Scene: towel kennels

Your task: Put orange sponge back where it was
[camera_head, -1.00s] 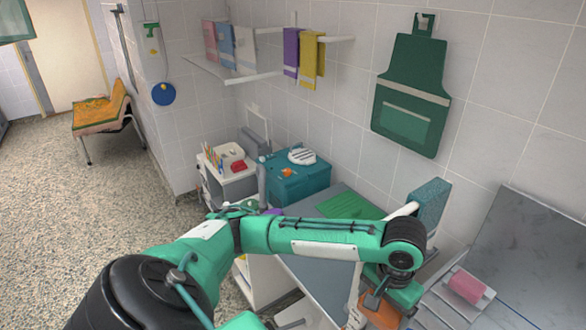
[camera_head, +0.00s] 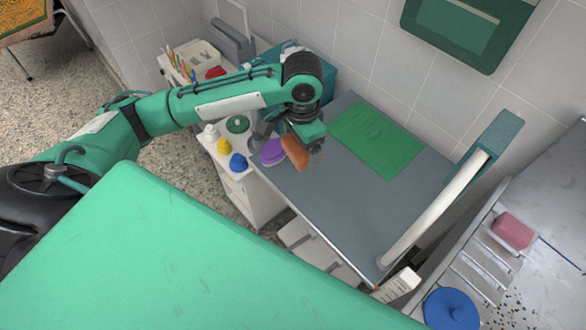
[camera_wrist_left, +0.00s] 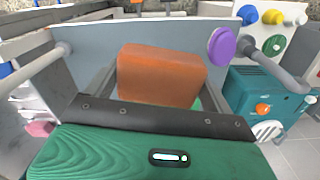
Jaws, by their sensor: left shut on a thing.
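The orange sponge (camera_head: 295,152) is between the fingers of my left gripper (camera_head: 306,149), which is shut on it. In the head view it is above the grey tabletop (camera_head: 335,205), near a purple round item (camera_head: 273,152). In the left wrist view the sponge (camera_wrist_left: 160,75) fills the middle, between the dark fingers. I cannot tell whether its lower side touches the tabletop. My right gripper is not in view.
A green mat (camera_head: 376,137) lies on the tabletop to the right of the sponge. A white curved rail (camera_head: 436,208) rises at the table's right end. A white cart (camera_head: 222,151) with small coloured items stands left. The middle tabletop is clear.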

